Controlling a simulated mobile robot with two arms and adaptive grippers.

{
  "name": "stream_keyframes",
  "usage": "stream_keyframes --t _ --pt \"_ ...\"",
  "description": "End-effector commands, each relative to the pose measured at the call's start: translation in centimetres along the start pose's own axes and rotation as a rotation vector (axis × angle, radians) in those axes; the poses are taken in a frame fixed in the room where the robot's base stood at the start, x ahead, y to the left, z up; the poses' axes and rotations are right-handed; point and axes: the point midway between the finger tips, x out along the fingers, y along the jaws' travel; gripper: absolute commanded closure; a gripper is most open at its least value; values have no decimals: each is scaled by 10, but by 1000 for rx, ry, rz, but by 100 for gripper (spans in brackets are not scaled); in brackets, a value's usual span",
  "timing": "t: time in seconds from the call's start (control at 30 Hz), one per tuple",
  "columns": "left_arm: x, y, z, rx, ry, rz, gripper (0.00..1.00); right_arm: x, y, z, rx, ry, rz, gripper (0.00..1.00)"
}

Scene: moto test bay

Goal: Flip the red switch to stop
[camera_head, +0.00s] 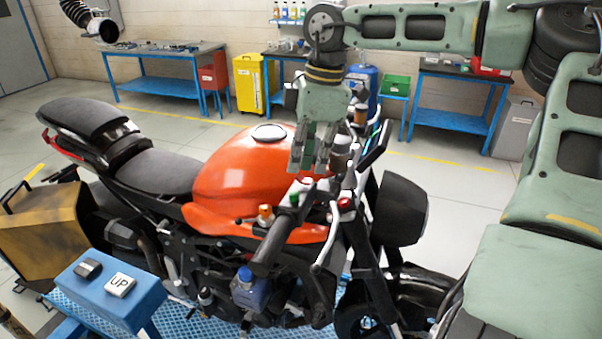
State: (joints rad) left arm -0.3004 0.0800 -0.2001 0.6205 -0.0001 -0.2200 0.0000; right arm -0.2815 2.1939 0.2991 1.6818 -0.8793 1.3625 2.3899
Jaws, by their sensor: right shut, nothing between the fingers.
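The orange motorcycle (240,172) stands on a blue lift, with its handlebar toward the right. A small red part (345,203) shows on the handlebar beside the grip. Another small red spot (307,181) shows just under my fingertips. I cannot tell which of the two is the switch, nor its position. My right gripper (309,165) points down above the handlebar, beside the right end of the tank. Its fingers are shut and empty. I cannot tell whether the fingertips touch anything. My left gripper is not in view.
A blue control box (150,293) with an "UP" button stands at front left. The mirror or headlight (399,208) and dark upright parts crowd the right of my gripper. Blue workbenches (160,88) and a yellow bin (254,84) stand along the back wall.

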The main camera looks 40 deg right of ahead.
Motion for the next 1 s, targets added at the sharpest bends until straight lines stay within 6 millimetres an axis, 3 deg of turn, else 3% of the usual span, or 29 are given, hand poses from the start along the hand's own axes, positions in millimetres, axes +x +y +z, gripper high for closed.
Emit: stream_keyframes --t 0.6,1.0 --pt "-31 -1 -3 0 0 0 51 -51 0 -8 0 0 1 100" --pt "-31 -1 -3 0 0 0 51 -52 0 -8 0 0 0 100"
